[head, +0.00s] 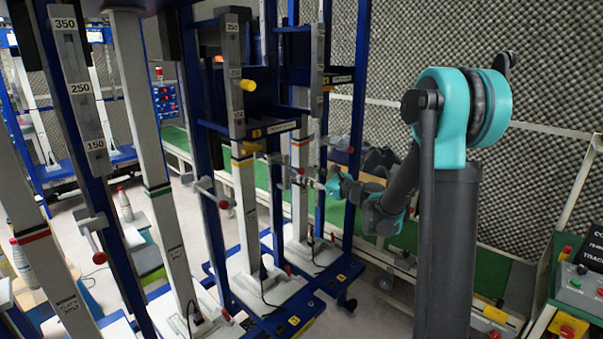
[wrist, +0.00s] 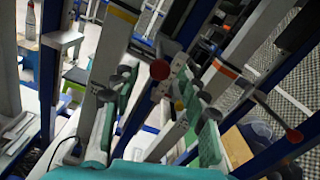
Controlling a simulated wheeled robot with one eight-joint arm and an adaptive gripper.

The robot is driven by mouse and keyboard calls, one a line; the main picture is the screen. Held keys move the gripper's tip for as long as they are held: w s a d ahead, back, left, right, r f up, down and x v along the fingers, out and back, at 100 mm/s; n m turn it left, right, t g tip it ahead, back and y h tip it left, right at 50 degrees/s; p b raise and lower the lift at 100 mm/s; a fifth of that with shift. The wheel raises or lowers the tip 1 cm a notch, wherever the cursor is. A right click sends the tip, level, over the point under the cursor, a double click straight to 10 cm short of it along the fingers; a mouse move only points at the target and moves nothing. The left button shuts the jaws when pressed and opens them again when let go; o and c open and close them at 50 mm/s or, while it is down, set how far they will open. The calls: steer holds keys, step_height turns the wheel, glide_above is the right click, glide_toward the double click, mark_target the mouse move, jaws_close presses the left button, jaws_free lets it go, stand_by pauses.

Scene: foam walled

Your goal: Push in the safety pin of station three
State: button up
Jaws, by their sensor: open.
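A column with a yellow band (head: 244,162) stands in the middle of the head view. A yellow tag (head: 293,321) at its foot seems to read 3. A yellow knob (head: 248,85) sticks out to the right of its grey scale plate (head: 233,70). A side handle with a red ball (head: 224,204) sits lower down. No label shows which of these is the safety pin. My gripper (head: 335,186) is right of this column, close to the column behind. In the wrist view my gripper (wrist: 160,122) is open, with a red ball (wrist: 160,69) visible beyond its fingers.
An orange-banded column (wrist: 222,68) and its red-ball handle (wrist: 293,135) are close on the right in the wrist view. Blue posts (head: 358,110) crowd the area. A control box (head: 580,285) stands at the right.

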mark_target(303, 172)
steer(key=shift+x, duration=1.85)
steer(key=shift+c, duration=0.5)
jaws_close()
